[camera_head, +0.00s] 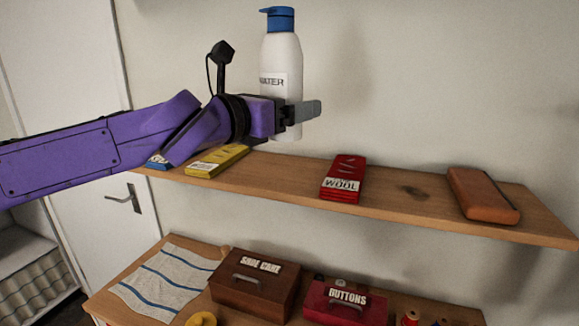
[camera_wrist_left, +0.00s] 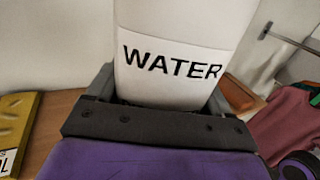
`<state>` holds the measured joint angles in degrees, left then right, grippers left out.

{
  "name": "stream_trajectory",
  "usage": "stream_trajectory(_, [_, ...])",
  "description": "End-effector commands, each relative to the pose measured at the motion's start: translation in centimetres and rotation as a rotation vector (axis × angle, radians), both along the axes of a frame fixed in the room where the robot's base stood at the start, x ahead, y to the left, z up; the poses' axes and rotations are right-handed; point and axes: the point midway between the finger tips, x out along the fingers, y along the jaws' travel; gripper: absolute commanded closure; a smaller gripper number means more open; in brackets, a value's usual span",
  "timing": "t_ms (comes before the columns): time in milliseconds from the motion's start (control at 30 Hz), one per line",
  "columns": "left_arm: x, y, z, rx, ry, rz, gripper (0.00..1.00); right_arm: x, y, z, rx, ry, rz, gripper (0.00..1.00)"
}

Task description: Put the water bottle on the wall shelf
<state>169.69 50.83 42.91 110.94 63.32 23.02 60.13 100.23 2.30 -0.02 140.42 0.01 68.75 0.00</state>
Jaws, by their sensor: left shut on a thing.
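The water bottle (camera_head: 281,62) is white with a blue cap and a WATER label. It is upright in my left gripper (camera_head: 299,112), which is shut around its lower part. The bottle also fills the middle of the left wrist view (camera_wrist_left: 180,35). The wooden wall shelf (camera_head: 390,195) runs across the head view. The bottle's base appears a little above the shelf, between the yellow packet and the red packet; the gap is hard to judge. My right gripper is not in view.
A yellow packet (camera_head: 217,161) and a partly hidden blue one lie at the shelf's left. A red WOOL packet (camera_head: 343,179) and a brown case (camera_head: 482,194) lie further right. Below are a brown box (camera_head: 254,284), a red BUTTONS box (camera_head: 345,303) and a striped cloth (camera_head: 165,280).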

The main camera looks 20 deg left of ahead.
Motion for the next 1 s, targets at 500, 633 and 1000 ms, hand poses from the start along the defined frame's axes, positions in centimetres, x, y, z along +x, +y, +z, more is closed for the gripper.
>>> stream_trajectory(500, [11.4,2.9,-8.0,-0.005,0.004,0.007,0.77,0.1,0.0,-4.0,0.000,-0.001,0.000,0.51])
stream_trajectory(633, [12.3,3.2,-8.9,-0.004,0.002,0.007,0.77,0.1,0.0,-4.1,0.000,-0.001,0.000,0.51])
stream_trajectory(1000, [12.9,3.3,-12.6,-0.002,0.000,0.007,0.77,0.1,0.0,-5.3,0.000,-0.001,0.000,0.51])
